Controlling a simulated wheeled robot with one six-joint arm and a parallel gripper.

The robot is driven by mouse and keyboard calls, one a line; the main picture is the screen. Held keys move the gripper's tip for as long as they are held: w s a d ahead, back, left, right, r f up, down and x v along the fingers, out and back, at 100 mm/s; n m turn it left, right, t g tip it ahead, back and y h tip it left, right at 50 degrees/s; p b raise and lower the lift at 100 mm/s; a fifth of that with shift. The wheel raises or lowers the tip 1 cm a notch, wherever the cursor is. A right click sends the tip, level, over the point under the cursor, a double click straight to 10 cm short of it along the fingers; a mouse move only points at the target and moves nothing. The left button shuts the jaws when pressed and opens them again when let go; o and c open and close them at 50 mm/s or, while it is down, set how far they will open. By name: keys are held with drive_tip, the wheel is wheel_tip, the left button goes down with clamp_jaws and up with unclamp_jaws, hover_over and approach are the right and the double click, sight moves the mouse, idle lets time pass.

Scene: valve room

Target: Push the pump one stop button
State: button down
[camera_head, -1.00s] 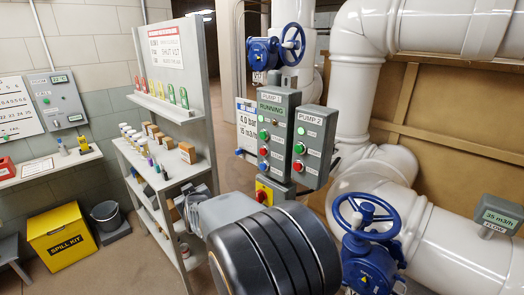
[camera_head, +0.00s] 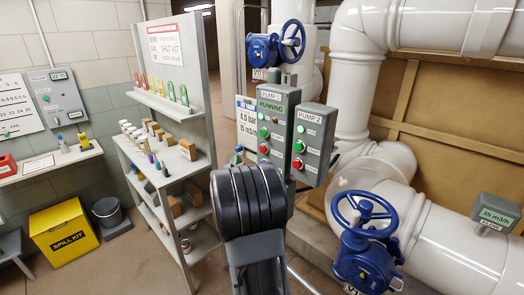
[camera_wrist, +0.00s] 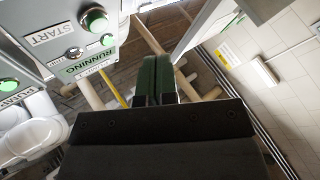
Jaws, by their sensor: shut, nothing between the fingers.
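The pump one box (camera_head: 279,105) is grey, labelled PUMP 1, with a green RUNNING display (camera_head: 270,106). In the head view it carries a green button (camera_head: 263,132) and, below it, a red button (camera_head: 264,148). My black wrist stands just in front of and below this box and hides my fingers there. In the wrist view my gripper (camera_wrist: 157,82) is shut and empty, its fingertips apart from the box. A green button beside the START label (camera_wrist: 97,20) shows at upper left. The red button is not visible in the wrist view.
The pump two box (camera_head: 314,143), with its own red button (camera_head: 298,164), stands close on the right. A blue handwheel (camera_head: 366,222) is lower right, another (camera_head: 292,40) above. A shelf unit (camera_head: 165,160) stands left, a yellow spill kit (camera_head: 63,234) on the floor.

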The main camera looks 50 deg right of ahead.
sight(263, 149)
drive_tip(key=d, duration=0.8)
drive_tip(key=shift+s+d, duration=0.3)
drive_tip(key=shift+d, duration=0.05)
drive_tip(key=shift+p, duration=0.3)
idle(0.8)
drive_tip(key=shift+d+f+b, duration=0.1)
drive_tip(key=shift+d+b, duration=0.25)
drive_tip(key=shift+b, duration=0.25)
idle(0.6)
drive_tip(key=shift+d+b, duration=0.45)
drive_tip(key=shift+d, duration=0.1)
idle(1.0)
drive_tip(key=shift+a, duration=0.2)
drive_tip(key=shift+a+b, duration=0.65)
drive_tip(key=shift+b, duration=0.05)
drive_tip(key=shift+a, duration=0.1)
